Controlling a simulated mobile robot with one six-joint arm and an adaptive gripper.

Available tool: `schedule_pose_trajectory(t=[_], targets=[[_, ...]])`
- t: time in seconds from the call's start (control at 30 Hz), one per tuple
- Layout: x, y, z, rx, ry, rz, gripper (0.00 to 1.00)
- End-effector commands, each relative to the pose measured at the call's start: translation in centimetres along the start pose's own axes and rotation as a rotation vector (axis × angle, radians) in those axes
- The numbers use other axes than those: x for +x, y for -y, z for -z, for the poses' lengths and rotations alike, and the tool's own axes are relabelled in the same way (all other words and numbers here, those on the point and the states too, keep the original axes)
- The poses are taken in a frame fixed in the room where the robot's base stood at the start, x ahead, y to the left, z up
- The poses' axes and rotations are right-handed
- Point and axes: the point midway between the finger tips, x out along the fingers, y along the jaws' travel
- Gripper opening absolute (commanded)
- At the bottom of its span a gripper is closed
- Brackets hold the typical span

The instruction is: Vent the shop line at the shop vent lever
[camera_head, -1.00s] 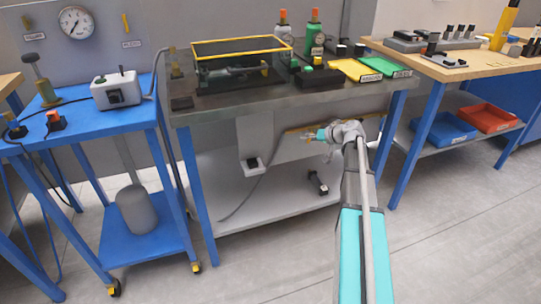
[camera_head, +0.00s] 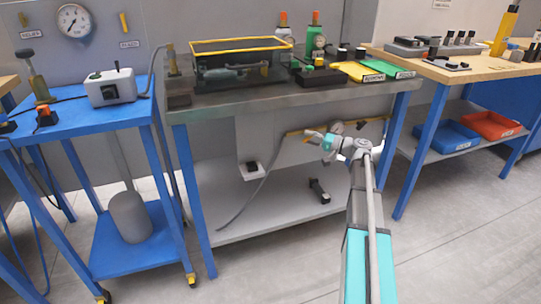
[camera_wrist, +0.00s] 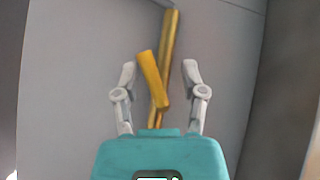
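A yellow lever-like bar (camera_wrist: 153,80) stands tilted in front of a longer yellow pipe (camera_wrist: 169,60) in the wrist view. No label shows on it, so I cannot tell for sure that it is the shop vent lever. My gripper (camera_wrist: 160,72) is open, with one finger on each side of the bar and visible gaps to both. In the head view my gripper (camera_head: 311,136) is below the middle bench's top, at the grey panel with the yellow pipe (camera_head: 372,120). The lever itself is hard to make out there.
The middle bench top (camera_head: 230,103) overhangs my gripper, with a lower shelf (camera_head: 275,210) beneath. A yellow-rimmed clear tank (camera_head: 240,43) stands on top. A blue cart (camera_head: 140,115) is left; a wooden bench (camera_head: 450,72) is right. The floor in front is clear.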

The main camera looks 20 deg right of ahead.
Motion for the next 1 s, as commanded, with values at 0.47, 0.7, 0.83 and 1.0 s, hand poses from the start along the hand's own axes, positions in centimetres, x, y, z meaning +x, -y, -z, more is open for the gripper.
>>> schedule_pose_trajectory(t=[0.47, 0.7, 0.83, 1.0], targets=[[-6.8, 0.1, 0.1, -0.004, -0.003, -0.004, 0.53], [-10.1, 0.1, 0.1, -0.004, -0.003, -0.005, 0.53], [-11.5, 0.1, 0.1, -0.004, -0.002, -0.004, 0.53], [-13.2, 0.1, 0.1, -0.004, -0.002, -0.005, 0.53]])
